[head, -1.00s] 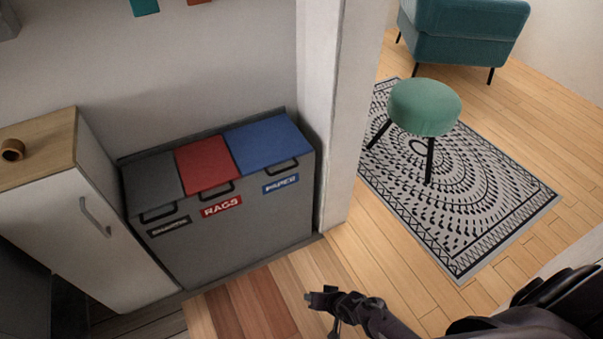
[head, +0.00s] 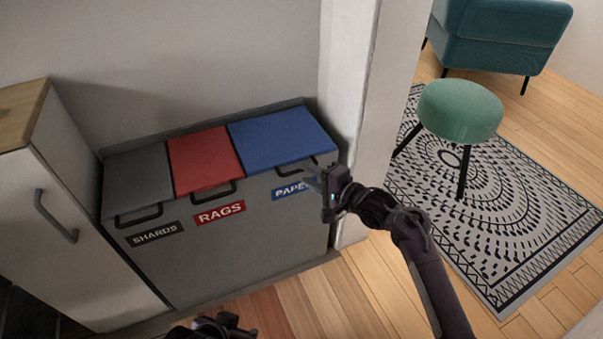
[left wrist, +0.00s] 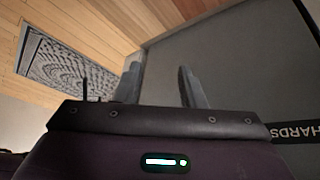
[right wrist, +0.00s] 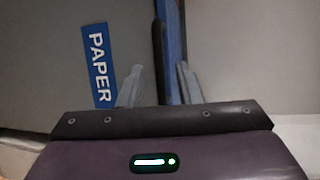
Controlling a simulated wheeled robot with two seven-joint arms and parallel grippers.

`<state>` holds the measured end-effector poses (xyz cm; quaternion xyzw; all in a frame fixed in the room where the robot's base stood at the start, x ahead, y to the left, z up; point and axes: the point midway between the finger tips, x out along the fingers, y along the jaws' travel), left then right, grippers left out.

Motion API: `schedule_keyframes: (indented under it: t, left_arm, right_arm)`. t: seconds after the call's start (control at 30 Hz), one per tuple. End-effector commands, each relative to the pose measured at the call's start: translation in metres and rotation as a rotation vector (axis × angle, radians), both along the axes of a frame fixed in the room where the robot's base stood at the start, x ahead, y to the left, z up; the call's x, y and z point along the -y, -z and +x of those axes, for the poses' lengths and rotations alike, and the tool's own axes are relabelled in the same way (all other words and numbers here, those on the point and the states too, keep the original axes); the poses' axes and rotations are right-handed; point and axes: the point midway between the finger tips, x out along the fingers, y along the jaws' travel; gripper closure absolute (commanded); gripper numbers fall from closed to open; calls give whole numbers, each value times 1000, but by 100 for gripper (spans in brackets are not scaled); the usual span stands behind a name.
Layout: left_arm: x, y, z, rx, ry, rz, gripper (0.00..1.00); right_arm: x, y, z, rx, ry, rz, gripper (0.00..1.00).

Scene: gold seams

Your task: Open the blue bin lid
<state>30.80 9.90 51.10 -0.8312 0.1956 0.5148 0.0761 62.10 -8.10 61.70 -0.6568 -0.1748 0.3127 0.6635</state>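The blue lid (head: 282,138) lies closed on the right section of the grey bin unit, with a dark bar handle (head: 297,168) at its front edge and a blue PAPER label below. My right gripper (head: 312,181) is at the front of the bin, close to this handle's right end. In the right wrist view its fingers (right wrist: 161,84) are apart, with the lid's blue edge (right wrist: 173,45) seen between and beyond them. I cannot tell whether they touch the handle. My left gripper (head: 222,322) is low in front of the bin; its fingers (left wrist: 160,88) are apart and empty.
A red lid (head: 204,158) and a grey lid (head: 138,180) sit closed to the left. A white cabinet (head: 80,220) stands left of the bin. A white wall end (head: 350,100) is close on the right, with a green stool (head: 460,110) beyond.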

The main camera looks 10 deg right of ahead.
Motion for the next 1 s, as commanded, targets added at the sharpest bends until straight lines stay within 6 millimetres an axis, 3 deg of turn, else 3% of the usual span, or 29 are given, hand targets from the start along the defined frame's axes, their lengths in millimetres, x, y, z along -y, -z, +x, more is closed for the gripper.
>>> schedule_keyframes:
  t: [0.23,0.57,0.83,1.0]
  left_arm:
    - [12,2,4,63,17,-41,64]
    - [15,0,5,77,20,-50,64]
    - [15,0,5,76,20,-49,64]
    - [15,0,5,77,19,-49,64]
  right_arm:
    - [-21,7,24,1,0,0,68]
    - [-25,8,28,1,1,-2,68]
    - [-25,8,28,1,1,-2,100]
    - [-24,8,28,0,0,-3,100]
